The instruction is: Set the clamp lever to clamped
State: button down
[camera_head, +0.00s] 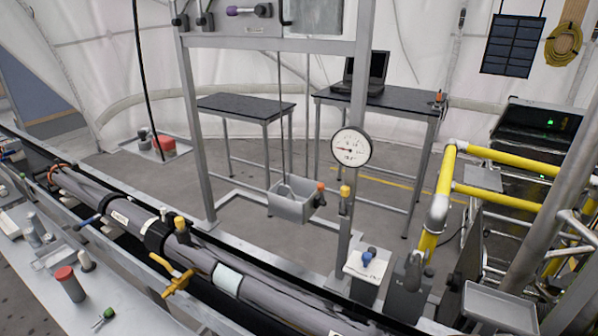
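I cannot tell for certain which handle is the clamp lever. A yellow lever handle (176,280) sits at the front side of the long grey pipe (258,290), beside a white band. A blue-tipped handle (88,221) sticks out from the pipe further left, near a black collar (156,236). No label naming a clamped position is readable. My gripper is not in view.
A round gauge (351,148) is fixed on the metal frame post (358,95). A grey box (292,204) hangs inside the frame. Yellow railings (500,156) stand at right. Bottles and small parts lie on the front-left bench (30,282).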

aim_at(320, 186)
jog(key=i+j+u, duration=0.1)
jog(key=j, duration=0.25)
jog(key=i+j, duration=0.1)
jog(key=j, duration=0.2)
jog(key=i+j+u, duration=0.15)
jog(key=j, duration=0.55)
jog(key=i+u, duration=0.05)
